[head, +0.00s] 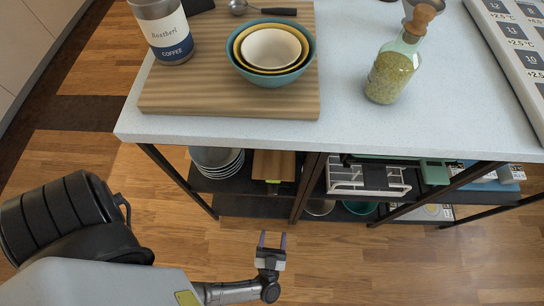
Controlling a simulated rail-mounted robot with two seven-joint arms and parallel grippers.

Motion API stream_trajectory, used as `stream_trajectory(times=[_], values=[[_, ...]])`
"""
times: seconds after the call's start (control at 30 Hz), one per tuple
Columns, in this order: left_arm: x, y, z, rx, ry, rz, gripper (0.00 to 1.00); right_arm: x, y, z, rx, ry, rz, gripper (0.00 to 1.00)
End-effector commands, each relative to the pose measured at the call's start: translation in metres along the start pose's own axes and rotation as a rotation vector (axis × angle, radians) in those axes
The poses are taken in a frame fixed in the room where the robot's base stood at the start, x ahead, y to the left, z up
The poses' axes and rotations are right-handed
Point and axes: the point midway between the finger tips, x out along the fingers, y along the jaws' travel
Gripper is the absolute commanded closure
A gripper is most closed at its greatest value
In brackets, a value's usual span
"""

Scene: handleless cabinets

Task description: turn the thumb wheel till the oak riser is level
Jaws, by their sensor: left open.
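The wooden slab (200,85), which looks like the oak riser, lies on the pale speckled countertop at the upper left. I cannot tell from this view whether it is level. A coffee canister (165,32), a stack of nested bowls (273,77) and a spoon (275,11) rest on it. I cannot make out a thumb wheel. My left gripper (272,240) is open and empty. It is in front of the counter, below the countertop edge in the picture and apart from the riser. My right gripper is not in view.
A corked glass bottle (390,78) stands on the countertop (345,120) right of the riser. A printed panel (515,45) is at the far right. Open shelves below hold plates (218,168) and a white rack (368,180). Bare wood floor (380,270) surrounds my left gripper.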

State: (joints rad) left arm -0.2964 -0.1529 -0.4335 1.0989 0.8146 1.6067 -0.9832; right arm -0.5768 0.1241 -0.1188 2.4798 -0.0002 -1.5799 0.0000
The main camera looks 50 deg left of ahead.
Motion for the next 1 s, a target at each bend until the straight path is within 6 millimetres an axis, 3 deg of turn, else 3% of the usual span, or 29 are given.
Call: stream_trajectory(times=[0.13, 0.27, 0.7, 1.0], values=[[-0.009, -0.008, 0.005, 0.039, 0.017, -0.061, 0.41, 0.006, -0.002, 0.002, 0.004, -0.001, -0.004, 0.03], [-0.001, -0.012, 0.005, 0.049, 0.025, -0.079, 0.41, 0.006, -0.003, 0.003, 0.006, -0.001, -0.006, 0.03], [0.076, -0.018, 0.003, 0.046, 0.027, -0.078, 0.41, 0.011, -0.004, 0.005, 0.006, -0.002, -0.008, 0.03], [0.114, -0.021, 0.002, 0.047, 0.024, -0.078, 0.41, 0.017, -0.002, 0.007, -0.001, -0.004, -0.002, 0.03]])
